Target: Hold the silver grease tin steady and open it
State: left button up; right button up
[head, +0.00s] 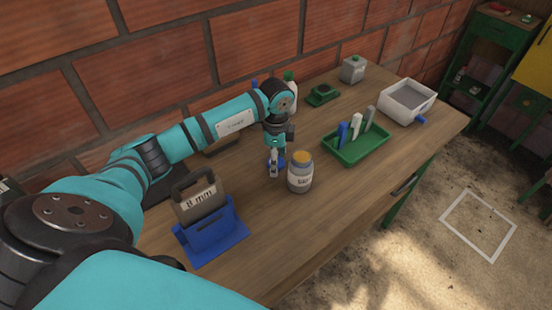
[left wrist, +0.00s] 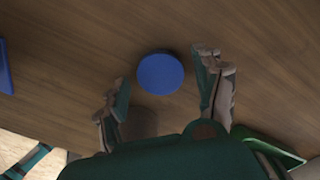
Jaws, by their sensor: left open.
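My left gripper (head: 275,169) points down above the workbench, with its two fingers apart in the left wrist view (left wrist: 168,85). A round blue disc, seen as a lid or top (left wrist: 160,73), lies between and beyond the fingertips, with clear gaps to both. In the head view only a bit of blue shows behind the fingers, so I cannot tell whether a silver tin body is under it. A grey jar with a tan-orange lid and white label (head: 300,174) stands upright just right of the gripper. My right gripper is not in view.
A blue holder with an "8 mm" block (head: 215,236) stands at front left. Bare wood lies in front of the jar.

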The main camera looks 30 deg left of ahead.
pick_arm(q)
notch_tip(320, 180, up, 12)
jog(key=b, duration=0.2)
